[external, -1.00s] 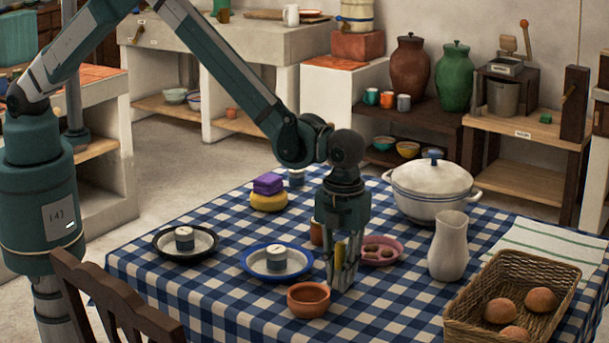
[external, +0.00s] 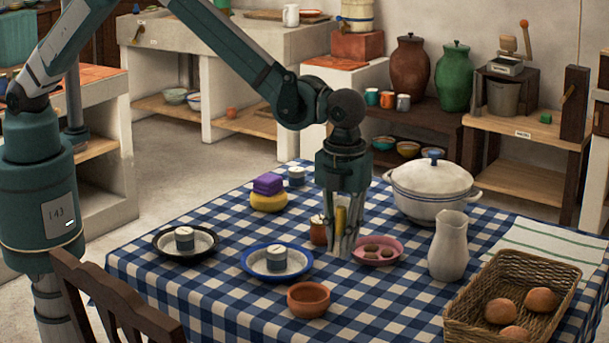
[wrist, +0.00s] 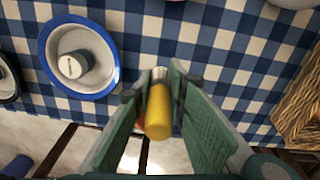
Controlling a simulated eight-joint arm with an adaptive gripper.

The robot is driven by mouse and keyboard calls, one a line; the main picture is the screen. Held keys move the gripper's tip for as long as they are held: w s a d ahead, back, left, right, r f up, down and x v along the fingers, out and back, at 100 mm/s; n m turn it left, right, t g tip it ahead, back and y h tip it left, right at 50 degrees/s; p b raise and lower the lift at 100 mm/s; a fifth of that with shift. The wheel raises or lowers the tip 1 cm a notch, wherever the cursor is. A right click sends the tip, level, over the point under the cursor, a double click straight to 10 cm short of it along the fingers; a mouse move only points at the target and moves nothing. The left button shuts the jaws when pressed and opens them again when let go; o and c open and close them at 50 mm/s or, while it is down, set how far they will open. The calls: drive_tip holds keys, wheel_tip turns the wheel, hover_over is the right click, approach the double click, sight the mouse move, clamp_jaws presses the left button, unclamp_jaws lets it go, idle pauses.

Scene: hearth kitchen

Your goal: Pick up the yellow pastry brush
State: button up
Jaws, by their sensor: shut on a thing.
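The yellow pastry brush (external: 340,219) is between the fingers of my gripper (external: 342,248), which is shut on it. In the external view it is upright and held above the blue checked table. In the wrist view the brush (wrist: 158,112) shows its yellow handle and a pale metal-coloured band between the finger pads. The fingers partly hide it in the external view, and its bristles cannot be made out.
A terracotta bowl (external: 308,300) stands in front of my gripper, and a blue-rimmed plate (external: 250,266) is to its left. A pink dish (external: 390,258), a white jug (external: 449,247), a lidded pot (external: 430,200) and a bread basket (external: 470,320) are to the right.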

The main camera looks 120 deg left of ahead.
drive_tip(key=shift+r, duration=0.7)
